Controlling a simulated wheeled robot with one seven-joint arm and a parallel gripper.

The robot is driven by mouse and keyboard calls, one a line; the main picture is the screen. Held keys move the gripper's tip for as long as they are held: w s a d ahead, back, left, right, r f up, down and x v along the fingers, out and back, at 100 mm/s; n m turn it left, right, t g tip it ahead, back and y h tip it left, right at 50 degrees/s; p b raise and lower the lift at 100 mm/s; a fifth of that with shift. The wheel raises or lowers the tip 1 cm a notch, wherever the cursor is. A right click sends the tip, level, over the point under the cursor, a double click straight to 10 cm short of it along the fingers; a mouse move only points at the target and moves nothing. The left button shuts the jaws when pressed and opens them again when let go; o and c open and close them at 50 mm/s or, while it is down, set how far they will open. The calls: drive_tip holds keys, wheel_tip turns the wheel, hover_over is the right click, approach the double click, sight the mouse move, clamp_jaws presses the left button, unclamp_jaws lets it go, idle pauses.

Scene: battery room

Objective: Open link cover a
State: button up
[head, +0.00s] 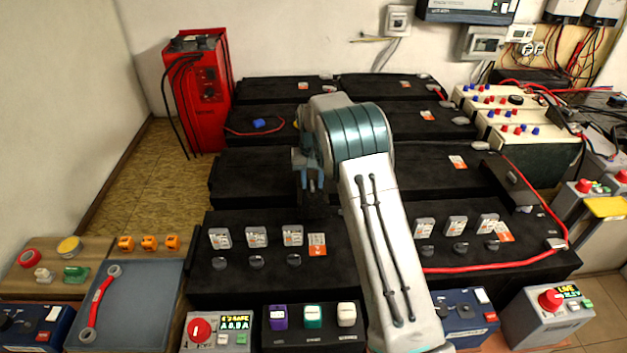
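My arm reaches up from the bottom right of centre and bends down at the elbow. My gripper (312,184) points down over the black batteries in the middle, near the gap between two rows. It is small and dark here, so I cannot tell whether its fingers are open or shut. No label reading link cover a is legible. A raised black cover-like block (515,187) lies at the right end of the middle battery row, well apart from my gripper. I cannot tell whether it is link cover a. My arm hides part of the batteries behind it.
A red charger (197,95) stands at the back left. Floor (150,190) is free at left.

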sight(313, 184)
wheel_tip(313, 184, up, 14)
idle(0.7)
